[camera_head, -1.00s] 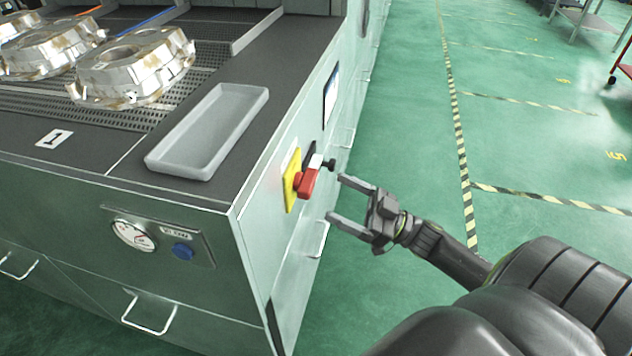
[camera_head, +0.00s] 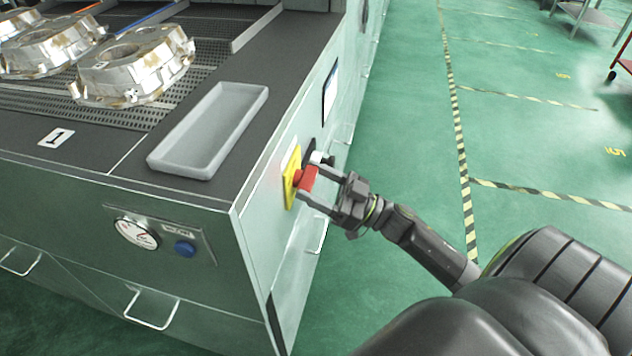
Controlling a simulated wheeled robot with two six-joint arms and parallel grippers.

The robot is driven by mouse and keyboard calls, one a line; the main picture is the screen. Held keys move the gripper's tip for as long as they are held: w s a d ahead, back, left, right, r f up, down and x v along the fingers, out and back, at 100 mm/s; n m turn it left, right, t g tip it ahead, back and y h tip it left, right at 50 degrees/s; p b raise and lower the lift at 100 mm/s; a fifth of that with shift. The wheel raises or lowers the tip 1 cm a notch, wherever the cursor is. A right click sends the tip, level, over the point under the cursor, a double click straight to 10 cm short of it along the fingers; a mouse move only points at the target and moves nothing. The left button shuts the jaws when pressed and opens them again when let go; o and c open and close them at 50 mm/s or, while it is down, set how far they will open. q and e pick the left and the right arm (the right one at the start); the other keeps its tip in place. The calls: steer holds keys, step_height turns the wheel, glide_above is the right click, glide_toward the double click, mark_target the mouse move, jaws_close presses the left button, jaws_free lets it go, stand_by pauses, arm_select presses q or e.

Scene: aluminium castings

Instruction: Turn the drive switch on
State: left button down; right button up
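The drive switch shows as a red handle (camera_head: 309,177) on a yellow plate (camera_head: 290,177), on the right side wall of the machine. My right gripper (camera_head: 303,173) is at the switch with its fingers apart, one above and one below the red handle. The handle lies between the fingers. I cannot tell whether either finger touches it. My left gripper is not in view.
Beside the switch is a small white part with a black knob (camera_head: 330,161), close to the upper finger. A grey tray (camera_head: 210,130) and castings (camera_head: 135,66) lie on the machine top. A gauge (camera_head: 137,233) and blue button (camera_head: 185,248) are on the front.

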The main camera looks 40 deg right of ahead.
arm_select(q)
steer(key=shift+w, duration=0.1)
arm_select(e)
steer(key=shift+c, duration=1.3)
